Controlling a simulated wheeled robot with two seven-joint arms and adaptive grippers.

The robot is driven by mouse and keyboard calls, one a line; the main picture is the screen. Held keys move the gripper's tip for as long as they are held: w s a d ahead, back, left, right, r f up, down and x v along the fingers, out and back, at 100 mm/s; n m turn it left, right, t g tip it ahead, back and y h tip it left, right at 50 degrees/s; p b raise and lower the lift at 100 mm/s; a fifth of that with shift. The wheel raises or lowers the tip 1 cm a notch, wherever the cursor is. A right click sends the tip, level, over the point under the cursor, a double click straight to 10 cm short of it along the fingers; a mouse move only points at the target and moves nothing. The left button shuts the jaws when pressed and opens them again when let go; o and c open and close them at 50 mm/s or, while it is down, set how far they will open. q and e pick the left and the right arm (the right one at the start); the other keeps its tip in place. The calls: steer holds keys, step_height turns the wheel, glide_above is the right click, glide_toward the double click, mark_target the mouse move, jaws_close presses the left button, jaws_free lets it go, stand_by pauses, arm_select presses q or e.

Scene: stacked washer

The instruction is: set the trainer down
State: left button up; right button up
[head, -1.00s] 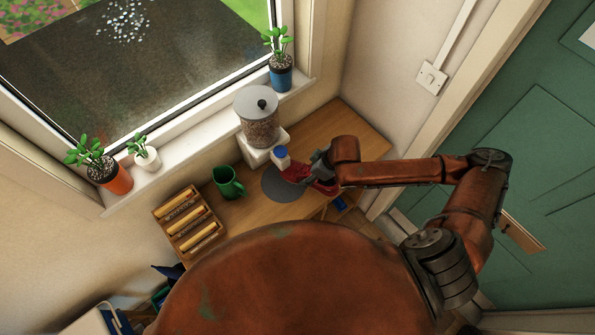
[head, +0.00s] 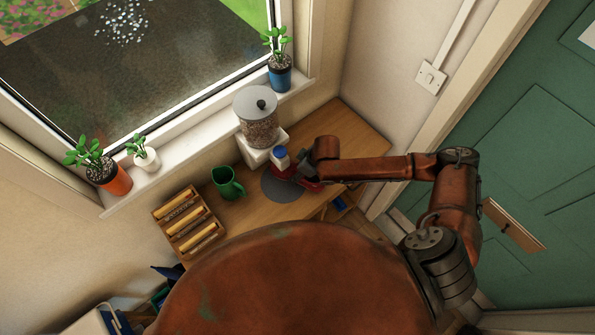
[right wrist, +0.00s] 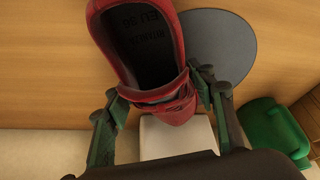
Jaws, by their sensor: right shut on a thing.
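A red trainer (head: 273,172) is at the wooden worktop, in front of the jar and largely covered by my gripper in the head view. In the right wrist view the trainer (right wrist: 178,112) fills the upper middle, its dark opening facing the camera. My right gripper (head: 300,172) is shut on it, with a finger on each side of the shoe in the wrist view (right wrist: 156,88). A grey round mat (head: 280,194) lies on the worktop, and the trainer overlaps its edge in both views. Whether the sole touches the surface cannot be told. My left gripper is not in view.
A lidded jar (head: 257,125) on a white base and a blue-capped white bottle (head: 280,158) stand close behind the trainer. A green mug (head: 225,182) and a wooden rack (head: 190,225) are to the left. Worktop to the right (head: 350,135) is clear.

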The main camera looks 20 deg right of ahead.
steer(key=o, duration=1.3)
steer(key=shift+f, duration=0.1)
steer(key=shift+o, duration=0.2)
